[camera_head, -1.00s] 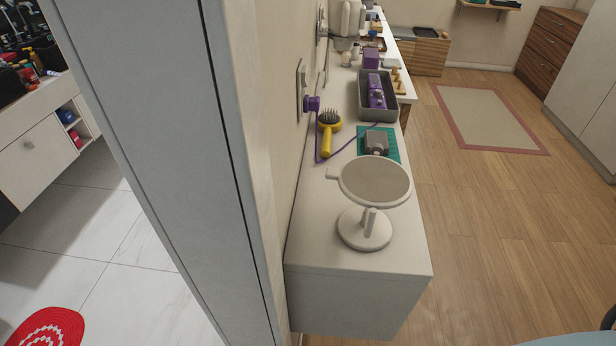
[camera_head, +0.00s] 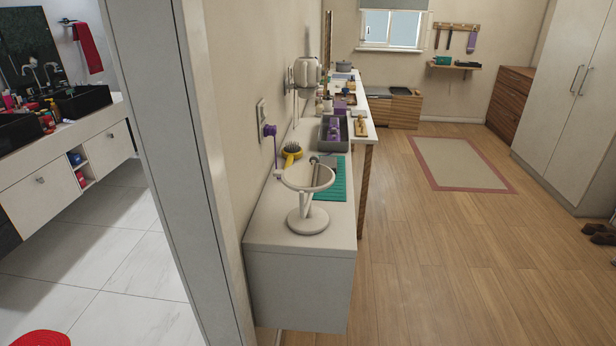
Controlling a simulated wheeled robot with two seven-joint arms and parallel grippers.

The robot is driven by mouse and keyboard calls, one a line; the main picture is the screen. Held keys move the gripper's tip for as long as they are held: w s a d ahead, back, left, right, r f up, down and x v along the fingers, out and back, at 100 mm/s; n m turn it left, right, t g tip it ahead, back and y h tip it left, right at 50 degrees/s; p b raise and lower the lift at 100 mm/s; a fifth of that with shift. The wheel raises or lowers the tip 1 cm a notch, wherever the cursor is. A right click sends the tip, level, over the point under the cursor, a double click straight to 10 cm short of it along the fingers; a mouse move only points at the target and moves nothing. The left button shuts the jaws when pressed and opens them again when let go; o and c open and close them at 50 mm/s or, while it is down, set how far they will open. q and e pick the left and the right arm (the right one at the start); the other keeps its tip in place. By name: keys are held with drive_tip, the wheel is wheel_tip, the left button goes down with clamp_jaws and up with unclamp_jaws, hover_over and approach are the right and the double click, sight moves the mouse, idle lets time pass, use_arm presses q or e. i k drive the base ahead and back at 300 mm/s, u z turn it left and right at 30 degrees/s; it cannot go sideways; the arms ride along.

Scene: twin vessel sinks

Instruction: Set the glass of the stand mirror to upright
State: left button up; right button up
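The stand mirror (camera_head: 308,222) stands on the near end of a pale, narrow counter (camera_head: 270,232), beyond a door frame. It has a round base, a short post and a round glass in a pale ring with a small tab at its left. The glass (camera_head: 309,177) is tipped well back, close to lying flat, so it shows as a wide oval. Neither of my grippers is in view, and nothing touches the mirror.
A yellow hairbrush (camera_head: 291,154), a teal mat (camera_head: 334,180) and a grey tray (camera_head: 333,134) lie behind the mirror. A purple plug (camera_head: 269,130) with a cord is at the wall. The door frame (camera_head: 172,150) stands left of the counter. The wooden floor (camera_head: 430,260) to the right is clear.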

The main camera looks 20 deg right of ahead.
sight(307, 177)
drive_tip(key=z, duration=0.7)
drive_tip(key=i, duration=0.45)
